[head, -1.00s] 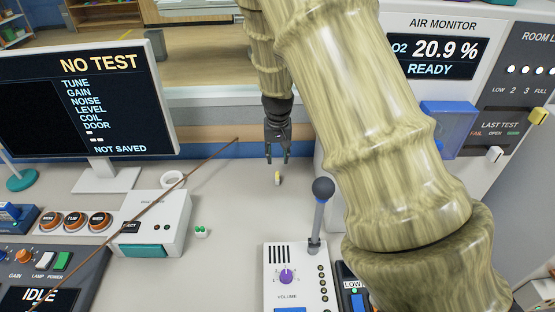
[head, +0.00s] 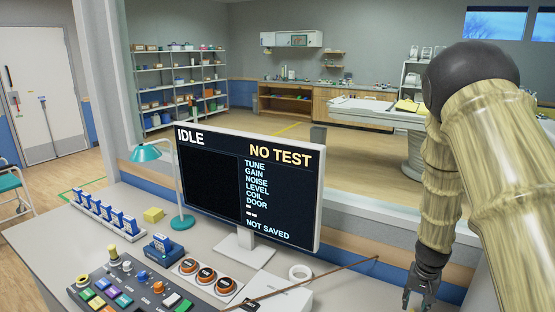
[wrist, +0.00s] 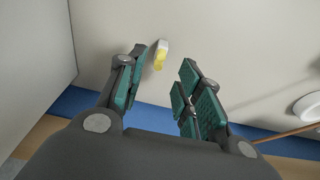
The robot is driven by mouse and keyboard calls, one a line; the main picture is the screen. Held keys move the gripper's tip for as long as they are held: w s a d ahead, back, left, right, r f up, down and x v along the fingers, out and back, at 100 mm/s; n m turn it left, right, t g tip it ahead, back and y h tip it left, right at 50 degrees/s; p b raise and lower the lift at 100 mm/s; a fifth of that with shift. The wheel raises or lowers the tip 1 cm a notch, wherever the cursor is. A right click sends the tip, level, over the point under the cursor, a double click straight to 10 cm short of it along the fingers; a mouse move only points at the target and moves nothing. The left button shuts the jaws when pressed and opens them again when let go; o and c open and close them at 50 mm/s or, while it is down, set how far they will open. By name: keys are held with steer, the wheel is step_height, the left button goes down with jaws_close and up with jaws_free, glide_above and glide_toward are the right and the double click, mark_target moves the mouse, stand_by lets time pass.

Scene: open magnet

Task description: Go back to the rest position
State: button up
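My gripper (head: 420,296) hangs at the lower right of the head view, below my bamboo-patterned arm. In the wrist view my gripper (wrist: 158,88) is open, with its two teal-padded fingers apart and nothing between them. A small yellow and white object (wrist: 161,55) lies on the desk past the fingertips, apart from them. The object is not visible in the head view.
A monitor (head: 250,185) reading NO TEST stands on the desk. A button panel (head: 130,285), orange knobs (head: 205,275), a white ring (head: 300,272), a thin brown rod (head: 330,273) and a teal lamp (head: 180,190) are nearby. A window ledge (head: 350,235) runs behind.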

steer(key=shift+w+d+f+p, duration=0.1)
steer(key=shift+w+f+p, duration=0.05)
steer(key=shift+f, duration=0.95)
steer(key=shift+w+d+f+p, duration=0.1)
steer(key=shift+f, duration=1)
steer(key=shift+w+d+f+p, duration=0.1)
steer(key=shift+w+f+p, duration=0.05)
steer(key=shift+f, duration=0.95)
steer(key=shift+r, duration=0.1)
steer(key=shift+r, duration=0.1)
